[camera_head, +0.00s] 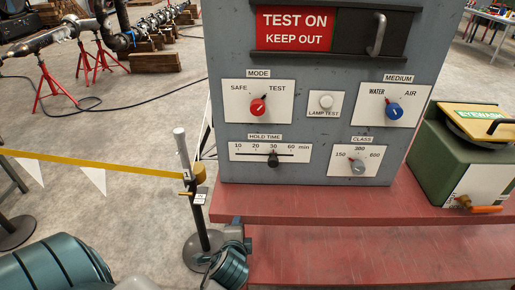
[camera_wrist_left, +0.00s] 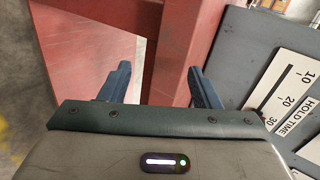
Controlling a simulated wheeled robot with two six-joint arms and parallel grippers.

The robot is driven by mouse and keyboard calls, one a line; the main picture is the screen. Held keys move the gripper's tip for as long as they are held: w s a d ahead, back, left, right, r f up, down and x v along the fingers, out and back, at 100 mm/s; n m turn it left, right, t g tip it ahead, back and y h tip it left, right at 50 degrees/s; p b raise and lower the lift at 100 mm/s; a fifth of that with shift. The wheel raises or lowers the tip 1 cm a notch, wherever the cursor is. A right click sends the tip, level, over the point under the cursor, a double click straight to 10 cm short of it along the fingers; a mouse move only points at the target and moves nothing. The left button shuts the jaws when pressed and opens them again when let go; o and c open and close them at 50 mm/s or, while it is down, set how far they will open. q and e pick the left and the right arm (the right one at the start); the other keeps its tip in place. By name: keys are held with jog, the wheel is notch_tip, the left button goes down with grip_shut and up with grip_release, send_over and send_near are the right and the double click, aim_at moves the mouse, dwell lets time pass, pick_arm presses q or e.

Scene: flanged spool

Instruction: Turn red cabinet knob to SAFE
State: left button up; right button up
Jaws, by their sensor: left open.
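The red knob (camera_head: 258,107) sits on the MODE plate (camera_head: 240,88) of the grey cabinet (camera_head: 300,165) in the head view. Its pointer appears to lean up and right, toward TEST, with SAFE at the left. My left gripper (camera_wrist_left: 160,82) is open and empty in the wrist view, its two dark fingers apart in front of red bench metal. In the head view my left arm is at the bottom left, below and left of the cabinet, away from the knob. The red knob is not visible in the wrist view. My right gripper is not in view.
A blue MEDIUM knob (camera_head: 393,111), grey CLASS knob (camera_head: 358,167), lamp button (camera_head: 325,102) and HOLD TIME slider (camera_head: 273,160) share the panel. A barrier post (camera_head: 184,155) with yellow tape stands left. A green eyewash unit (camera_head: 455,165) sits right on the red bench (camera_head: 400,200).

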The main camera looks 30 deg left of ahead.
pick_arm(q)
jog(key=w+a+r+m+t+y, duration=0.15)
jog(key=r+m, duration=0.25)
jog(key=r, duration=0.5)
jog(key=w+d+r+m+t+y, duration=0.1)
jog(key=w+r+m+t+y, duration=0.25)
jog(key=r, duration=0.55)
jog(key=m+t+y, duration=0.1)
jog(key=m+t, duration=0.3)
jog(key=m, duration=0.6)
send_near(258, 111)
jog(key=p+x, duration=0.4)
jog(key=x, duration=0.5)
jog(key=shift+w+a+r, duration=0.15)
jog(key=shift+w+r, duration=0.05)
jog(key=shift+w+a+r, duration=0.1)
jog(key=shift+w+a, duration=0.15)
jog(key=shift+w, duration=0.1)
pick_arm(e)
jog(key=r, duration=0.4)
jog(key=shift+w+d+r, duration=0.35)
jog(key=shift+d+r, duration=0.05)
pick_arm(q)
jog(key=c, duration=1)
